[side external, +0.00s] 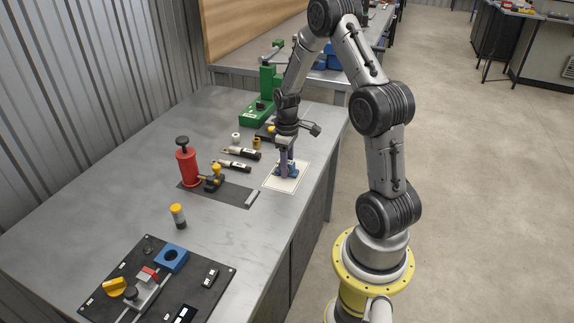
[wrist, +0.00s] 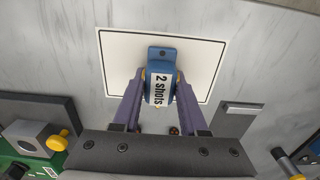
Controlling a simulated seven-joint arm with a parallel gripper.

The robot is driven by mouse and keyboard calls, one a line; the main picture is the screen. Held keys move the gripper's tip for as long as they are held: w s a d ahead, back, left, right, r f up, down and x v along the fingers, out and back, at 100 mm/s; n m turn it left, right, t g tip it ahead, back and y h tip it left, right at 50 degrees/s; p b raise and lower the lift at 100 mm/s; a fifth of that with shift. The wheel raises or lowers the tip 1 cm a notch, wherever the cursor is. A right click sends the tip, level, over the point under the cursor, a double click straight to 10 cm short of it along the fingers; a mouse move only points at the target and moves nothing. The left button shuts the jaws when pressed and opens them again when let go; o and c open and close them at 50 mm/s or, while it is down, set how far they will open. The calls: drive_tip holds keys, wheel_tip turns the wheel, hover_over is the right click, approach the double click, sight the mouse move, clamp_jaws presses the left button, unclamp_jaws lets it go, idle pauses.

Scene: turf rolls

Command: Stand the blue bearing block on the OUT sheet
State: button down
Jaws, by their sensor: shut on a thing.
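The blue bearing block (side external: 292,169) is between the fingers of my gripper (side external: 286,166), over the white OUT sheet (side external: 274,184). In the wrist view my gripper (wrist: 158,76) is shut on the block (wrist: 160,53) from both sides. The block's label reads "2 shots", and a small hole shows in its far flange. Its outline lies inside the border of the sheet (wrist: 207,58). I cannot tell whether its base touches the sheet. The fingers hide part of the block in the side view.
A red hand press (side external: 186,165) stands on a dark mat left of the sheet. Black cylinders (side external: 235,166) lie nearby, and a green press (side external: 262,100) stands behind. A black panel (side external: 125,267) with a blue holed block (side external: 171,259) is at the front.

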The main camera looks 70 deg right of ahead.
drive_tip(key=shift+c, duration=2.2)
unclamp_jaws()
drive_tip(key=shift+f, duration=0.15)
wheel_tip(320, 180, up, 12)
drive_tip(key=a+r+t, duration=0.1)
drive_tip(key=a+r, duration=0.6)
drive_tip(key=a, duration=0.1)
drive_tip(key=s+a+r+t, duration=0.2)
drive_tip(key=s+a, duration=0.4)
drive_tip(key=a, duration=0.2)
drive_tip(key=s+a+r+t, duration=0.2)
drive_tip(key=s+a+r, duration=0.1)
drive_tip(key=s+a, duration=0.4)
drive_tip(key=shift+a+t, duration=0.3)
drive_tip(key=shift+a, duration=0.7)
